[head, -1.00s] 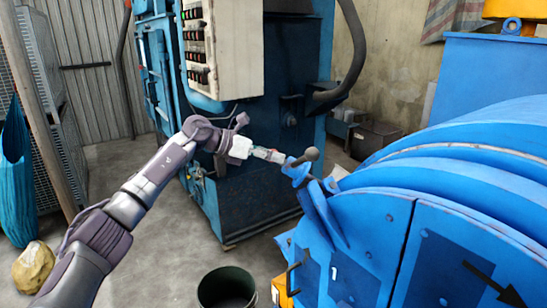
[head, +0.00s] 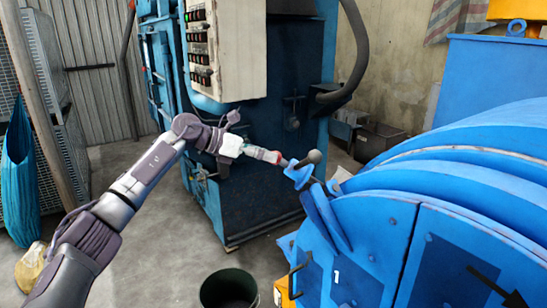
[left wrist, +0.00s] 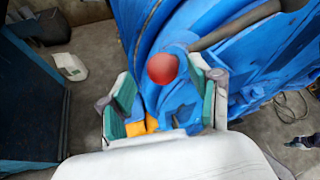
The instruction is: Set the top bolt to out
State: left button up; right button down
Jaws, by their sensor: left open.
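The blue drum blaster (head: 480,125) fills the right of the head view. Near its upper left edge a bolt handle with a round knob (head: 314,156) sticks out above a blue bracket (head: 300,178). I take this for the top bolt. In the left wrist view a red ball knob (left wrist: 163,68) sits at the end of a dark rod (left wrist: 235,27). My left gripper (head: 284,161) is just left of the knob. Its teal-padded fingers are spread, one on each side of the red ball in the left wrist view, with no clear contact. My right gripper is out of view.
A blue cabinet with a pale control panel (head: 225,50) stands behind my left arm. A dark bucket (head: 229,290) is on the floor at the bottom. A yellowish rock (head: 30,268) and blue cloth (head: 18,180) are at left. Floor between is clear.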

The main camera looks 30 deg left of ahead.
pick_arm(q)
jog(key=v, duration=0.9)
jog(key=shift+w, duration=0.15)
